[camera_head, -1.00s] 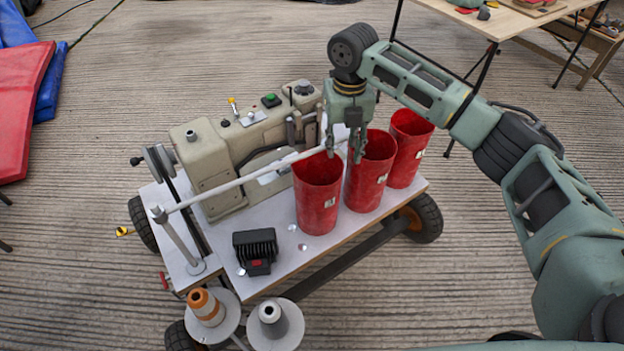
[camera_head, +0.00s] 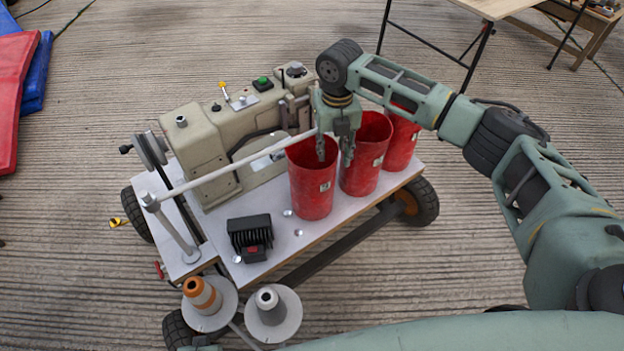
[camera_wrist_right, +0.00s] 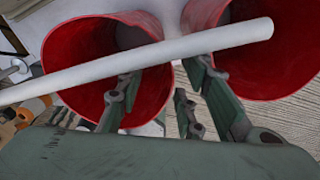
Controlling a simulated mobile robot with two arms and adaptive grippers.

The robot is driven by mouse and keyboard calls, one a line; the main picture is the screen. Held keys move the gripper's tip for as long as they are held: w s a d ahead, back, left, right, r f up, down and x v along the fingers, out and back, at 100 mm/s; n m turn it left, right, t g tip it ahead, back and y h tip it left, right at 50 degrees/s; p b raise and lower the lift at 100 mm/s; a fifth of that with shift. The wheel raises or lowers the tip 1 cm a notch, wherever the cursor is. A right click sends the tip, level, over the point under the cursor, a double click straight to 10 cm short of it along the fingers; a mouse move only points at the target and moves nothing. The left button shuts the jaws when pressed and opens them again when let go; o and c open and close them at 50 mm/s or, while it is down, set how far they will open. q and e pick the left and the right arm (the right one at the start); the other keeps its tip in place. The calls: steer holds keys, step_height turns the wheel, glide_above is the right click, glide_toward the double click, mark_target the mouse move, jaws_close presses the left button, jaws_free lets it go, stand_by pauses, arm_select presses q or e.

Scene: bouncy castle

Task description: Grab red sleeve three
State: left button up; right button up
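Three red open-topped sleeves stand upright in a row on the cart: the left one (camera_head: 310,190), the middle one (camera_head: 362,175) and the right one (camera_head: 400,148), partly hidden by my arm. Small white labels on them are too small to read. My right gripper (camera_head: 334,158) is open and empty, pointing down around the wall of the left sleeve. One finger shows in the left sleeve's mouth, the other near the middle sleeve's rim. In the right wrist view the gripper (camera_wrist_right: 165,75) spans the gap between the left sleeve (camera_wrist_right: 75,45) and a neighbouring sleeve (camera_wrist_right: 260,75). My left gripper is out of view.
A white rod (camera_head: 230,170) runs across the cart towards the left sleeve, close to the gripper fingers. A beige sewing machine (camera_head: 205,145) stands behind. A black ribbed box (camera_head: 249,236) and thread spools (camera_head: 270,304) are at the front. The white cart top (camera_head: 270,250) is partly clear.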

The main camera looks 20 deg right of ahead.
steer(key=shift+c, duration=0.3)
jaws_close()
steer(key=shift+r, duration=0.1)
stand_by(0.4)
